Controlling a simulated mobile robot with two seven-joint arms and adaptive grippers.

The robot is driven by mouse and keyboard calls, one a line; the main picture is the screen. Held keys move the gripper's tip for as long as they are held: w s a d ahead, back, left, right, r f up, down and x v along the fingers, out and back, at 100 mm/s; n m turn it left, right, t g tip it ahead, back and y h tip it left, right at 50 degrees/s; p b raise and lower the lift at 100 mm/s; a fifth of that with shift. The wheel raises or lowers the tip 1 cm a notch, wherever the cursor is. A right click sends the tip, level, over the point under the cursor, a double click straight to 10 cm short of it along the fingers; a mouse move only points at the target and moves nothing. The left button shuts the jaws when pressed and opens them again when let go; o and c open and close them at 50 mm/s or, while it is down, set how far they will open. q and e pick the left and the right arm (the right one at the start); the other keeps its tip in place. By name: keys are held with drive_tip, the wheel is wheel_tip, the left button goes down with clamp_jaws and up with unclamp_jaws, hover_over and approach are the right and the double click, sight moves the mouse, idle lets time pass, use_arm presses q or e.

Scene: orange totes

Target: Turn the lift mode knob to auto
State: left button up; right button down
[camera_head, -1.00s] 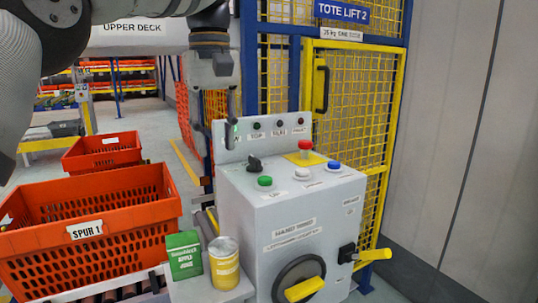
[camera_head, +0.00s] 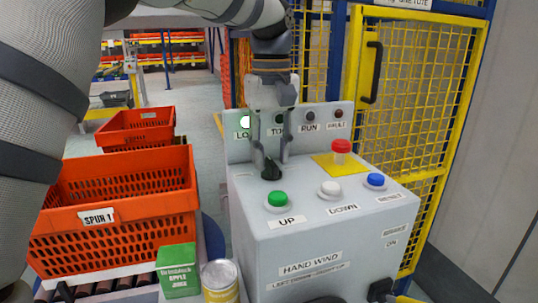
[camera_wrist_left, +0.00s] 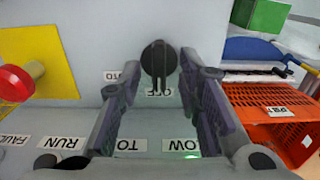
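The lift mode knob (camera_head: 271,171) is a black rotary knob at the back left of the grey console (camera_head: 330,235). In the left wrist view the knob (camera_wrist_left: 159,60) has its ridge lined up toward the OFF label (camera_wrist_left: 160,92). The partly covered AUTO label (camera_wrist_left: 121,76) lies to the left there. My left gripper (camera_head: 271,159) points down over the knob, fingers open. In the wrist view the gripper's fingertips (camera_wrist_left: 160,70) stand on either side of the knob, with gaps showing. My right gripper is out of view.
Green (camera_head: 278,200), white (camera_head: 330,189) and blue (camera_head: 375,181) buttons and a red mushroom button (camera_head: 341,149) stand near the knob. An indicator panel (camera_head: 310,118) rises behind it. An orange tote (camera_head: 120,235), green box (camera_head: 179,271) and yellow can (camera_head: 220,283) are to the left.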

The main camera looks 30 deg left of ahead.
use_arm(q)
drive_tip(key=shift+f, duration=0.7)
clamp_jaws()
drive_tip(key=m, duration=0.4)
drive_tip(key=shift+m, duration=0.3)
drive_tip(key=m, duration=0.4)
drive_tip(key=shift+r, duration=0.1)
drive_tip(key=shift+m, duration=0.4)
unclamp_jaws()
